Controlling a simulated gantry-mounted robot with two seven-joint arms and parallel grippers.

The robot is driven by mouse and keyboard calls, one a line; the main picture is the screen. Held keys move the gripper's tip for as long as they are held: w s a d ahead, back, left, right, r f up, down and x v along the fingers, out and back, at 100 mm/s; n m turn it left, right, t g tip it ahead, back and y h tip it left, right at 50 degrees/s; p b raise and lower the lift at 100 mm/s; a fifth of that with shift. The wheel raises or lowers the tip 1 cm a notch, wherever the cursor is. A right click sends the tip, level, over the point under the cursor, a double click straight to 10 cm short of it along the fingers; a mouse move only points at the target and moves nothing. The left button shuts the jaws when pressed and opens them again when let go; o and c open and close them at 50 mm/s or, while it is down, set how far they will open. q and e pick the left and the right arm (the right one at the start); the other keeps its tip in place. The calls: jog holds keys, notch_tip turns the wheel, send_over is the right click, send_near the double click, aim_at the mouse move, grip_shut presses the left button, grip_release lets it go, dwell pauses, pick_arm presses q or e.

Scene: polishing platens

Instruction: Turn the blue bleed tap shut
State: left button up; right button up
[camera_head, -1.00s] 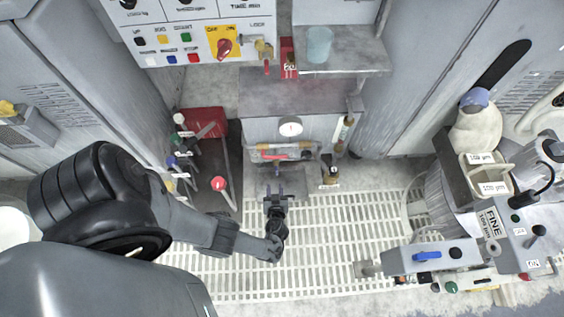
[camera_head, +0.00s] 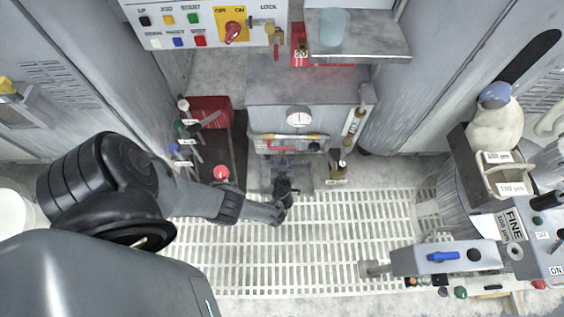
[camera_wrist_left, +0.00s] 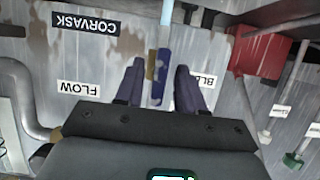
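The blue tap handle (camera_wrist_left: 161,77) stands upright in the left wrist view, beside a brass-coloured part and near a partly hidden label starting "BL". My left gripper (camera_wrist_left: 160,67) is open, with one finger on each side of the blue handle. I cannot tell whether a finger touches it. In the head view my left gripper (camera_head: 285,188) is low in front of the grey cabinet (camera_head: 310,92), its fingers foreshortened. I cannot make out this blue handle there. My right gripper is not in view.
Labelled red, green and blue valves (camera_head: 182,146) stand left of the cabinet. A red-knobbed lever (camera_head: 221,173) rises near my left forearm. A grey box with another blue lever (camera_head: 443,257) is at right. The grated floor (camera_head: 300,255) is clear.

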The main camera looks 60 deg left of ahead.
pick_arm(q)
jog(key=shift+a, duration=0.1)
jog(key=shift+d, duration=0.25)
jog(key=shift+c, duration=0.7)
grip_shut()
